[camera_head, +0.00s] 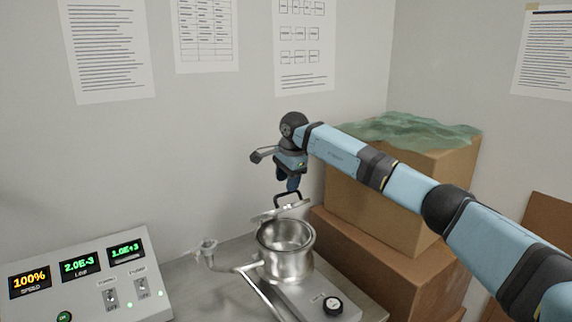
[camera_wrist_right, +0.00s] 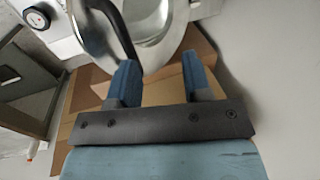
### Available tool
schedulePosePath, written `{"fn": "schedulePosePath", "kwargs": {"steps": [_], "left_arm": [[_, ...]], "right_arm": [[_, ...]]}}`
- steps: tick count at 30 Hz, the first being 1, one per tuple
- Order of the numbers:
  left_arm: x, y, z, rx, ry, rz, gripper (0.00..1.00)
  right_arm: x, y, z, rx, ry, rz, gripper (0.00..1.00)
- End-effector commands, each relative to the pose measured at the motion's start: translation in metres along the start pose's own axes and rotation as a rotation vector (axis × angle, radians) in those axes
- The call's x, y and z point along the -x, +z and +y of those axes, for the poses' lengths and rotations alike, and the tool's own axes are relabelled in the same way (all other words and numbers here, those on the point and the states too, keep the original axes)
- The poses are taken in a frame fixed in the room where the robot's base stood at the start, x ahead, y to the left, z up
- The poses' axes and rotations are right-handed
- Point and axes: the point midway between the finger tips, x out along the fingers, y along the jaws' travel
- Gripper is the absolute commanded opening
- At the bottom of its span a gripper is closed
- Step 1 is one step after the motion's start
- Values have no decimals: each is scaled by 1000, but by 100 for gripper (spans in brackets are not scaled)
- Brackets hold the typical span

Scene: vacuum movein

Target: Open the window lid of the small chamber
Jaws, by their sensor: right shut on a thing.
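The small chamber (camera_head: 287,262) is a shiny metal pot, and its open mouth and inside show in the head view. Its window lid (camera_head: 280,211) is a thin disc, raised and tilted over the back of the rim. Whether the lid still touches the rim is unclear. A dark bar handle (camera_head: 288,195) stands on the lid and also shows in the right wrist view (camera_wrist_right: 122,32). My left gripper is not in view.
A control panel (camera_head: 85,278) with lit displays stands at left. A metal pipe with a small fitting (camera_head: 207,250) sits left of the chamber. A base with a black knob (camera_head: 332,305) is in front. Stacked cardboard boxes (camera_head: 375,205) stand behind, at right, under my right arm.

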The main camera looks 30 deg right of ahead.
Motion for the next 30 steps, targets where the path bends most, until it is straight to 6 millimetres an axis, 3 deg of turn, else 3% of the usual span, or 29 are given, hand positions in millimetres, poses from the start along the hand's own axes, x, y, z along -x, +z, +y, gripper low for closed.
{"fn": "schedulePosePath", "kwargs": {"steps": [30], "left_arm": [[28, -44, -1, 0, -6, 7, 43]], "right_arm": [[62, -2, -44, -2, -2, 2, 37]]}}
